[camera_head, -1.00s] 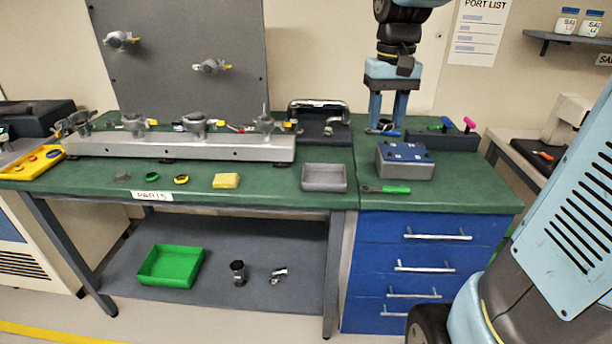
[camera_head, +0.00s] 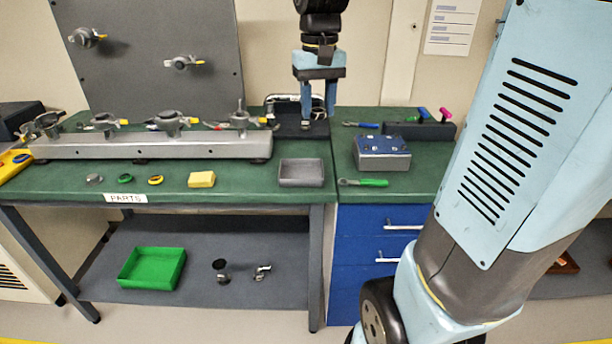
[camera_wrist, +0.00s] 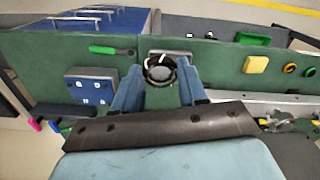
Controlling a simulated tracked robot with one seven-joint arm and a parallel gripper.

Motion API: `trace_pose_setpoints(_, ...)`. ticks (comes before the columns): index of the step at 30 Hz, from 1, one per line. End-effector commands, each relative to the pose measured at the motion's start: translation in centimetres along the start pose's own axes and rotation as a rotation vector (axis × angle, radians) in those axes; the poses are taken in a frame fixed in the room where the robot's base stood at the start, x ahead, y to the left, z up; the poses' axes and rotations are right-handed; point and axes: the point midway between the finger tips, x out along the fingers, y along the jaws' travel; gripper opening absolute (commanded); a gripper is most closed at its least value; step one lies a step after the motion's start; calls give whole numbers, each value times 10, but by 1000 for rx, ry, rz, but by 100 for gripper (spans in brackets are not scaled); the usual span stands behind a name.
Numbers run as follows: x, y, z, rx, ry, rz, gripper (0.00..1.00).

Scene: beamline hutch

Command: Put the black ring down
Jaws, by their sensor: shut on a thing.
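My gripper (camera_head: 317,118) hangs fingers down over the back of the green bench, near the join with the blue drawer unit. In the wrist view, my gripper (camera_wrist: 158,82) is shut on the black ring (camera_wrist: 147,72), a dark round piece held between the two blue-grey fingers. The grey open tray (camera_head: 301,181) stands at the bench's front edge, in front of the gripper. It lies partly hidden behind the ring in the wrist view.
A blue-topped box (camera_head: 382,150) and a green-handled tool (camera_head: 364,182) lie to the right. A yellow block (camera_head: 201,179) and small rings (camera_head: 155,180) lie left. A long metal rail (camera_head: 150,147) runs behind them. A black stand (camera_head: 290,127) is close behind the gripper.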

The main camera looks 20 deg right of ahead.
Motion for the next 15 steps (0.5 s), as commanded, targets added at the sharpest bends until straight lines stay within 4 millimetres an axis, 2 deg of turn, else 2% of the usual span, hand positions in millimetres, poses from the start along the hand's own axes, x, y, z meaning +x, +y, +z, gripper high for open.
trace_pose_setpoints(5,28,-33,-27,-9,-8,-2,14)
trace_pose_setpoints(9,59,-69,-51,-10,-8,0,14)
trace_pose_setpoints(15,95,-113,-71,-7,-5,1,14)
